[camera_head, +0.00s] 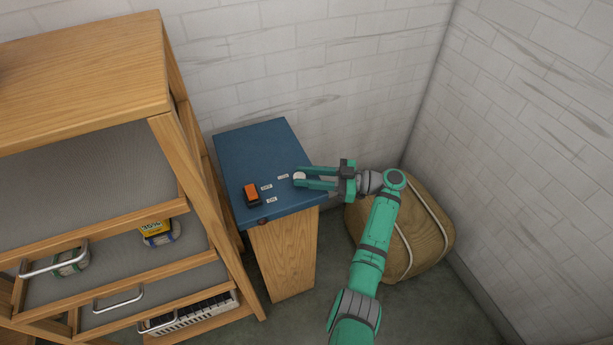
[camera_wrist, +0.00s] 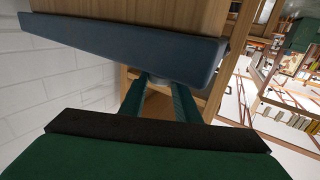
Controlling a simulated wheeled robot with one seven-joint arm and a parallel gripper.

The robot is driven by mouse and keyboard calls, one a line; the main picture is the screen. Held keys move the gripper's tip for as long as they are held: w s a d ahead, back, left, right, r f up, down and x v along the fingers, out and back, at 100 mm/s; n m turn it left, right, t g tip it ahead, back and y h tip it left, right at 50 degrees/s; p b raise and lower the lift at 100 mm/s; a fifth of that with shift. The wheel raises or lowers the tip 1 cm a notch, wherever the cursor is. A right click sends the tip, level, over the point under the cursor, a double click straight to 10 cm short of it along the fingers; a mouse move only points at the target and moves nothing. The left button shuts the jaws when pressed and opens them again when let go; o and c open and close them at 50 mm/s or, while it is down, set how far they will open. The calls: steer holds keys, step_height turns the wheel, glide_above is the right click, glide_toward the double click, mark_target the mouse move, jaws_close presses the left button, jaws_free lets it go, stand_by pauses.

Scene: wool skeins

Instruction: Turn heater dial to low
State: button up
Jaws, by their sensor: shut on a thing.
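A blue-topped wooden stand (camera_head: 262,150) carries the controls. A small round white dial (camera_head: 299,176) sits near the right edge of the blue top. My gripper (camera_head: 303,178) reaches in from the right, with its two green fingers on either side of the dial and shut on it. The fingers hide part of the dial, so its pointer setting cannot be read. In the wrist view, the fingers (camera_wrist: 168,98) extend towards the blue top's edge (camera_wrist: 130,50); the dial is hard to make out there.
An orange and black switch (camera_head: 251,193) and several small white labels (camera_head: 271,200) are on the blue top. A dark red knob (camera_head: 263,221) is at its front edge. A wooden shelf unit (camera_head: 80,75) stands left. A tan bale (camera_head: 428,225) lies right, below my arm.

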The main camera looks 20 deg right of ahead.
steer(key=shift+w+f+n+g+y, duration=0.1)
steer(key=shift+n+g+y, duration=0.5)
steer(key=shift+g, duration=0.4)
stand_by(7.0)
